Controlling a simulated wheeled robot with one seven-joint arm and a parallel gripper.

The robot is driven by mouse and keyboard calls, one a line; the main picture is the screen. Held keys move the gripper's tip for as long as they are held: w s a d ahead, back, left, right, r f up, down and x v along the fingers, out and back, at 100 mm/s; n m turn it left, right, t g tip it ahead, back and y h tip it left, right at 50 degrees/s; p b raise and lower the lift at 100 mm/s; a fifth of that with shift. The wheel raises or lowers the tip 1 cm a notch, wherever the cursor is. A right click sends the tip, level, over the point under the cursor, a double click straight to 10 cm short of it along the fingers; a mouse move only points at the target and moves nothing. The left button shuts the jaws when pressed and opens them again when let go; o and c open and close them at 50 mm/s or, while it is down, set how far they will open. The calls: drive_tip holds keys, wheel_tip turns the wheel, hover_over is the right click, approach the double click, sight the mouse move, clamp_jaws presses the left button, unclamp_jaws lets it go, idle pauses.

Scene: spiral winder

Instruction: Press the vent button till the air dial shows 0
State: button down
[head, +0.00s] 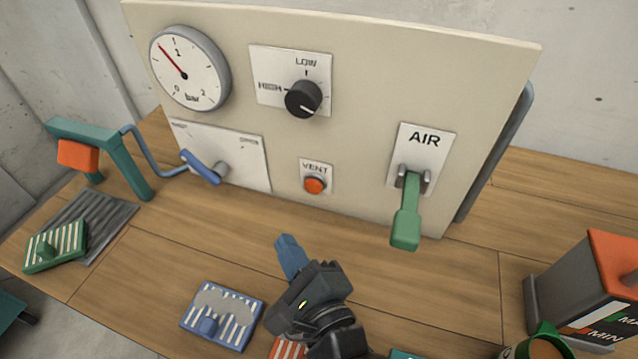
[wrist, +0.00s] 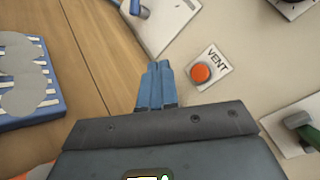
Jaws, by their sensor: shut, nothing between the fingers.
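The orange-red vent button (head: 315,186) sits on a small white plate marked VENT, low in the middle of the cream panel. It also shows in the wrist view (wrist: 200,73), just right of my fingertips. The air dial (head: 190,68) is at the panel's upper left, marked in bar. Its red needle points up and left, a little short of the 1, not at 0. My gripper (head: 285,242) is shut and empty, with its blue fingers together. The fingers (wrist: 158,70) are apart from the button, in front of and below it in the head view.
A green AIR lever (head: 407,212) hangs down right of the button. A black LOW/HIGH knob (head: 303,98) is above it. A blue striped block (head: 222,316) lies on the table; a grey box (head: 580,290) stands at right.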

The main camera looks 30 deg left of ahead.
sight(314, 186)
drive_tip(key=w+b, duration=0.1)
drive_tip(key=w, duration=0.1)
drive_tip(key=w+a+b, duration=0.1)
drive_tip(key=w, duration=0.1)
drive_tip(key=w+b, duration=0.2)
drive_tip(key=w, duration=0.1)
drive_tip(key=shift+a+f, duration=0.1)
drive_tip(key=shift+a, duration=0.25)
drive_tip(key=shift+w+a, duration=0.2)
drive_tip(key=shift+w, duration=0.55)
drive_tip(key=shift+w, duration=0.15)
idle(1.2)
drive_tip(key=shift+w+a, duration=0.1)
drive_tip(key=shift+w, duration=0.15)
drive_tip(key=shift+w+a+b, duration=0.1)
drive_tip(key=shift+w+b, duration=0.2)
drive_tip(key=shift+w, duration=0.15)
idle(0.6)
drive_tip(key=shift+s, duration=0.15)
idle(2.3)
drive_tip(key=shift+s+d+p, duration=0.2)
drive_tip(key=shift+s+p, duration=0.4)
drive_tip(key=shift+s, duration=0.1)
drive_tip(key=shift+s, duration=0.1)
